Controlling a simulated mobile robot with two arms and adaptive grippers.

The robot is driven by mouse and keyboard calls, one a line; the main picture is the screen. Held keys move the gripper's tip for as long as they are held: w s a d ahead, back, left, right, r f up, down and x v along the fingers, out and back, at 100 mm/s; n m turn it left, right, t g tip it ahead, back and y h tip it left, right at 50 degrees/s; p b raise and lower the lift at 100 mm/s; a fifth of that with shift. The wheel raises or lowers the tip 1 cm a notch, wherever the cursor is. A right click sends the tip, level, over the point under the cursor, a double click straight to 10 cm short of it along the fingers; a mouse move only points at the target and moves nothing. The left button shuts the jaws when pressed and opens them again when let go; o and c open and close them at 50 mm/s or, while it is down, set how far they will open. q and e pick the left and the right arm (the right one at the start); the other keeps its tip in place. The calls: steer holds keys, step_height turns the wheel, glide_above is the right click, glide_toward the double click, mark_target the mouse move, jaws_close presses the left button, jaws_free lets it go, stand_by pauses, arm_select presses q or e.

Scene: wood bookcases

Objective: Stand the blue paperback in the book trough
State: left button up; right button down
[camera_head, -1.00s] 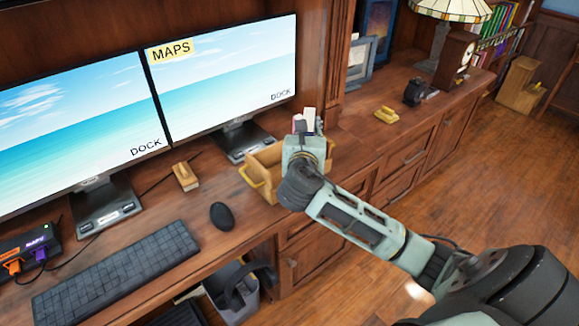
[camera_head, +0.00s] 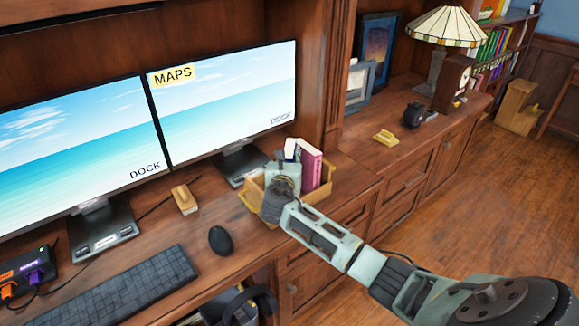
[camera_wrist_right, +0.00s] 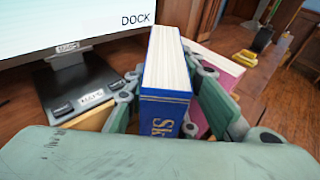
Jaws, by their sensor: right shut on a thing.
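The blue paperback (camera_wrist_right: 165,105) is upright between the fingers of my right gripper (camera_wrist_right: 172,88) in the right wrist view, with its white page edges on top. My right gripper is shut on it. In the head view the same gripper (camera_head: 287,166) is over the left part of the wooden book trough (camera_head: 322,205), and only a small part of the paperback shows above it. The trough's edge also shows in the right wrist view (camera_wrist_right: 97,120). The paperback's lower end is hidden, so I cannot tell whether it touches the trough floor. My left gripper is out of view.
A magenta book (camera_head: 311,167) stands in the trough just right of my right gripper. A monitor stand (camera_head: 240,164) is close behind the trough. A mouse (camera_head: 220,240) and a wooden block (camera_head: 184,199) are to the left.

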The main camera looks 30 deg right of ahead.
steer(key=shift+f, duration=1.05)
steer(key=c, duration=1.5)
jaws_free()
steer(key=shift+f, duration=0.1)
steer(key=shift+s, duration=0.1)
steer(key=v, duration=1.2)
steer(key=shift+a, duration=0.1)
